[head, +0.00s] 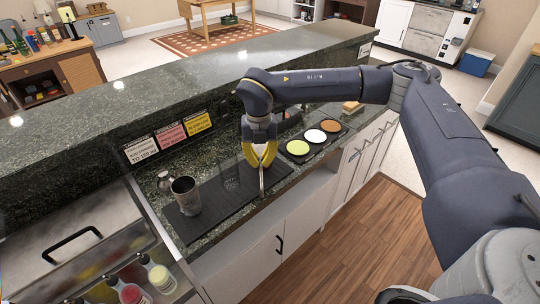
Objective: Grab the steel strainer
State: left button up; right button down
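My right gripper (262,164) has yellow fingers and points down over the right part of the black bar mat (213,214). The fingers close in on a thin, upright silver piece, which looks like the steel strainer (262,184) seen nearly edge-on. Its upper part is hidden between the fingers. I cannot tell whether its lower end touches the mat. My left gripper is not in view.
A steel shaker cup (186,196) stands at the mat's left, with a clear glass (230,174) between it and my gripper. A dark tray (314,139) with green, white and brown rounds lies to the right. The raised granite ledge (180,88) runs behind; bottles (160,279) stand at front left.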

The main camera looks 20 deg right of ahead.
notch_tip(320, 180, up, 11)
jog(key=c, duration=1.5)
grip_release()
jog(key=shift+r, duration=0.5)
jog(key=o, duration=1.5)
notch_tip(320, 180, up, 3)
jog(key=n, duration=0.2)
send_over(264, 149)
jog(key=w, duration=0.1)
jog(key=f, duration=1)
jog(key=shift+d+f, duration=0.3)
jog(key=shift+d, duration=0.05)
jog(key=shift+w+a+f, duration=0.1)
jog(key=shift+w+f, duration=0.05)
jog(key=shift+f, duration=2.95)
